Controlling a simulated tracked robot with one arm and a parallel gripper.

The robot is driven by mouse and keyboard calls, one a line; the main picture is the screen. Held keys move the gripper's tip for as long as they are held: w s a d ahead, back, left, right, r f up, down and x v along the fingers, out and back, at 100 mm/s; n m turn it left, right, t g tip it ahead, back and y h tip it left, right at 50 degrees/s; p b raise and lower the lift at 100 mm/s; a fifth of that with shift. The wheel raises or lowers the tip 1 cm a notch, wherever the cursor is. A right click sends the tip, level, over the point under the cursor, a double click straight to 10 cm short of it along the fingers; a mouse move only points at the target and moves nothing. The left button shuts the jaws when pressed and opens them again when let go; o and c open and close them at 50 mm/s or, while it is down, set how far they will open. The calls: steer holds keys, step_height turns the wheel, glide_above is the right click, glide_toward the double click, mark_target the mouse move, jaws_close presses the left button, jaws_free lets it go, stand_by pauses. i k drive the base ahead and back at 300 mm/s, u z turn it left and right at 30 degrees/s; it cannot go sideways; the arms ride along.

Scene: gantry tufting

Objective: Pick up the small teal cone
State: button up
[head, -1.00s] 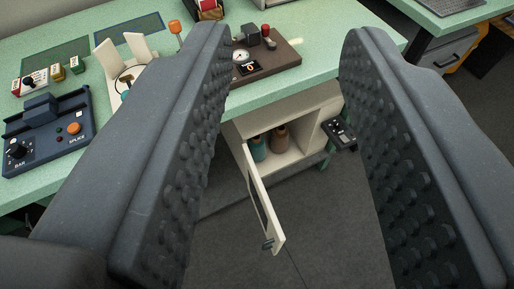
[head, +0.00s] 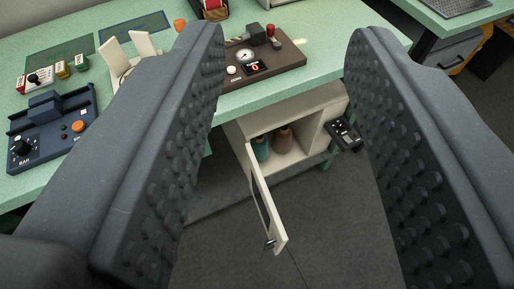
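The small teal cone (head: 260,148) stands inside the open cabinet (head: 311,144) under the green bench. A brown cone (head: 282,138) stands close to its right. The left edge of the teal cone's surroundings is partly cut by the open cabinet door (head: 267,212). My gripper (head: 285,40) is open and empty, its two dark studded fingers framing the cabinet from well above and in front. Neither finger appears to touch anything.
The cabinet door swings out toward me. A dark boxy device (head: 345,135) is at the cabinet's right side. The green bench (head: 330,75) carries a brown gauge panel (head: 266,62) and a blue control box (head: 52,125). Grey floor (head: 330,235) is free at the lower right.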

mark_target(259, 143)
steer(key=z, duration=1.1)
steer(key=i, duration=0.1)
steer(key=u, duration=3.75)
steer(key=k, duration=1.75)
steer(key=z, duration=1.75)
steer(key=i, duration=0.55)
steer(key=u, duration=0.05)
